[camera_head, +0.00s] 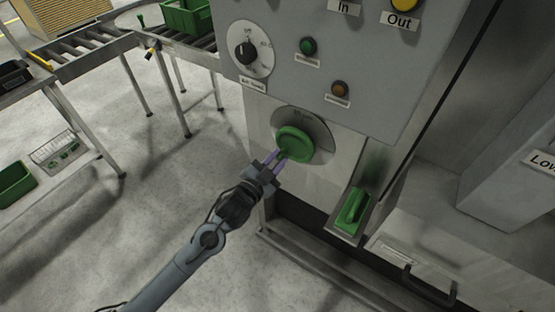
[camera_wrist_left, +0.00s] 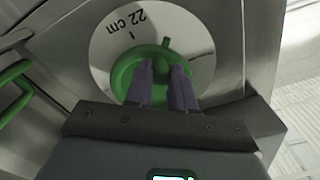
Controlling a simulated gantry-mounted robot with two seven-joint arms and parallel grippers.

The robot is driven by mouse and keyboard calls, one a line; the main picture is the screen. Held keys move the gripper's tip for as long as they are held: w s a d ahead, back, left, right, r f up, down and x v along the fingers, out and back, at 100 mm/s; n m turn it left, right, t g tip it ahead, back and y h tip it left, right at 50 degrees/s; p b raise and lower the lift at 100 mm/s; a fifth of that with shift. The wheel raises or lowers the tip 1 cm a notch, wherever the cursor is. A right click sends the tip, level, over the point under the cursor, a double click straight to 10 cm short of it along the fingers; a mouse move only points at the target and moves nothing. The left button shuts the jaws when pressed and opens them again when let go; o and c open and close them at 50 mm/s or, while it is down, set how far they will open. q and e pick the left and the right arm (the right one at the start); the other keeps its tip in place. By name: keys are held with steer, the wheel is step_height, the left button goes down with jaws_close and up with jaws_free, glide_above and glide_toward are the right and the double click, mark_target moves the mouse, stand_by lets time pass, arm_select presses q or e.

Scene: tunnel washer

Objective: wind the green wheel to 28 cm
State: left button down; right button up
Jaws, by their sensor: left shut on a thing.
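The green wheel (camera_head: 293,145) sits on a round pale plate on the front of the machine, below the dial and buttons. In the left wrist view the green wheel (camera_wrist_left: 204,66) shows close up, with a knob at its middle and a small peg on its rim. The plate (camera_wrist_left: 112,42) reads "22 cm", tilted in the picture, beside a short mark. My left gripper (camera_head: 277,160) is shut on the green wheel, and its purple fingers (camera_wrist_left: 162,80) hide part of it. My right gripper is not in view.
Above the wheel are a dial (camera_head: 248,50), a green button (camera_head: 308,46) and an orange-brown button (camera_head: 340,89). A green handle (camera_head: 352,211) sticks out at the lower right. Roller tables (camera_head: 90,55) stand at the left, with open floor between.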

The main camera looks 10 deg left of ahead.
arm_select(q)
steer(key=shift+w+a+r, duration=0.1)
steer(key=shift+a+r, duration=0.15)
stand_by(0.3)
steer(key=c, duration=1)
jaws_free()
steer(key=shift+a, duration=0.1)
steer(key=shift+o, duration=0.2)
steer(key=shift+f, duration=0.15)
steer(key=v, duration=1)
steer(key=shift+s, duration=0.4)
steer(key=shift+a, duration=0.15)
